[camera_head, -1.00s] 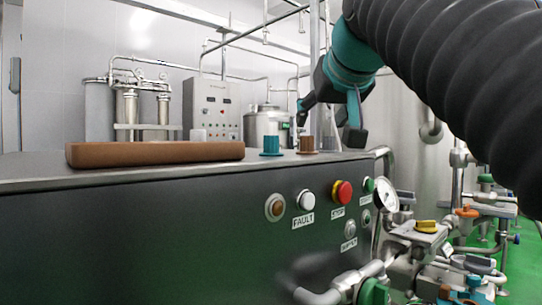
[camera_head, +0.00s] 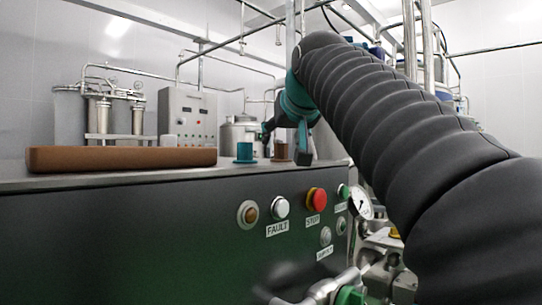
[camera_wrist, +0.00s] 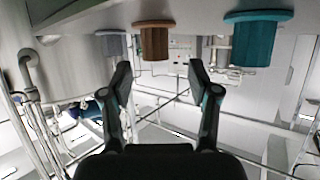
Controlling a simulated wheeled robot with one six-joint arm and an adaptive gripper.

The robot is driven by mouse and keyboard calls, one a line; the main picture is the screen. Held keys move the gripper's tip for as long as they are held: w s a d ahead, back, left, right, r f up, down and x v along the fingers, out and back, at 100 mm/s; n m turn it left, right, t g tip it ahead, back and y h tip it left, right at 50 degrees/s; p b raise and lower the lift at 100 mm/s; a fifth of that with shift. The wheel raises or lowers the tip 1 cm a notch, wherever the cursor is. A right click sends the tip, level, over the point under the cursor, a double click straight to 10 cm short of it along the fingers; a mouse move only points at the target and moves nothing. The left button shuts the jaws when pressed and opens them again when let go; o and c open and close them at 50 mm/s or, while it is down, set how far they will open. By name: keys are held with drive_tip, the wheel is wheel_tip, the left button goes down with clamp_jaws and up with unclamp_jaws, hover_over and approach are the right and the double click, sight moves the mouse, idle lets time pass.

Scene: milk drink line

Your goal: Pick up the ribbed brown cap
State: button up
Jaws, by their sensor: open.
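The ribbed brown cap (camera_head: 281,151) stands upright on the counter top, right of a ribbed teal cap (camera_head: 244,152). My gripper (camera_head: 286,139) is open at the brown cap, one finger partly in front of its right side. In the wrist view, which looks inverted, the brown cap (camera_wrist: 154,42) shows beyond my open fingertips (camera_wrist: 160,80), roughly midway between them sideways. The teal cap (camera_wrist: 258,40) is to the right there. Nothing is between the fingers; the exact gap to the cap is hard to tell.
A long brown block (camera_head: 122,159) lies on the counter (camera_head: 200,172) at left. A pale grey cap (camera_wrist: 113,42) stands left of the brown cap in the wrist view. The counter front carries buttons, including a red stop button (camera_head: 316,200). Pipes and a gauge (camera_head: 361,205) are at right.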

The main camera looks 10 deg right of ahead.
sight(282, 144)
drive_tip(key=x, duration=0.4)
drive_tip(key=shift+w+d+f, duration=0.2)
drive_tip(key=shift+d+f, duration=0.05)
drive_tip(key=shift+d, duration=0.05)
clamp_jaws()
drive_tip(key=shift+r, duration=0.2)
